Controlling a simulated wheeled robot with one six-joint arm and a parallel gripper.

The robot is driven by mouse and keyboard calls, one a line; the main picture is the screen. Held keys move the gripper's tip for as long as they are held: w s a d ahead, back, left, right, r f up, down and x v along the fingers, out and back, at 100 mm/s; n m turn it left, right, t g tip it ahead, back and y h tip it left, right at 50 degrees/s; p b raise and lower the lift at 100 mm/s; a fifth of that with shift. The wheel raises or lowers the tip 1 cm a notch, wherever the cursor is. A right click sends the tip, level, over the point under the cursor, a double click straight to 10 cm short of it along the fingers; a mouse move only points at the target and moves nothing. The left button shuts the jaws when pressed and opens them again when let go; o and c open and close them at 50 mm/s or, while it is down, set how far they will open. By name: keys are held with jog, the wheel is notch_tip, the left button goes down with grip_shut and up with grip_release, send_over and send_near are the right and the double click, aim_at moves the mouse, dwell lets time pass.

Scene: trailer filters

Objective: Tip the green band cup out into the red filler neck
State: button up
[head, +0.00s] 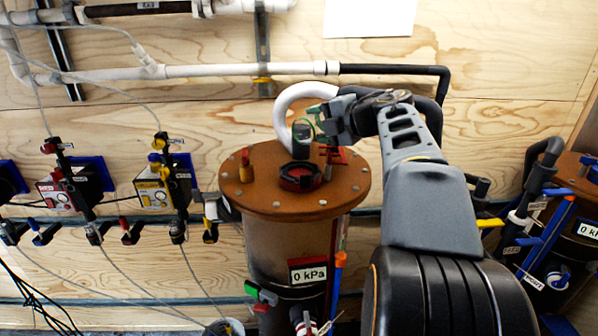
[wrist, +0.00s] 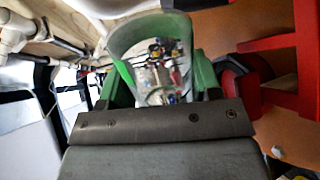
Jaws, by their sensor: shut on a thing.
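The green band cup (head: 302,131) is held above the tank lid, near and a little above the red filler neck (head: 300,177). My gripper (head: 320,122) is shut on the cup from the right. In the wrist view, the cup (wrist: 150,38) is between my green fingers (wrist: 160,85), and it looks clear, with a green stripe at its left. The red neck (wrist: 235,85) shows beside the cup at the right there. The cup's contents and exact tilt cannot be told. The neck is a red ring with a dark inside.
The brown tank lid (head: 262,205) bears bolts, a red and yellow fitting (head: 246,165) at left and a red valve handle (head: 333,156) close to the neck. A white curved pipe (head: 285,105) rises behind. Gauge boxes (head: 153,193) hang on the wall at left.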

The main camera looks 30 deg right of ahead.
aim_at(317, 124)
jog(key=shift+a+f, duration=0.1)
jog(key=shift+s+a+r+n+t+h+b, duration=0.2)
jog(key=shift+a+r+n+h+b, duration=0.15)
jog(key=shift+n, duration=0.4)
jog(key=shift+s+a+r+n+t+h+b, duration=0.1)
jog(key=shift+a+r+n+t+h+b, duration=0.25)
jog(key=shift+n, duration=0.4)
dwell(1.5)
jog(key=shift+s+a+f+n+b, duration=0.1)
jog(key=shift+a+f+n+b, duration=0.35)
jog(key=shift+b, duration=0.7)
jog(key=shift+s+a+r+n+t+h+b, duration=0.25)
jog(key=shift+n+h+b, duration=0.25)
jog(key=shift+n, duration=0.25)
dwell(1.7)
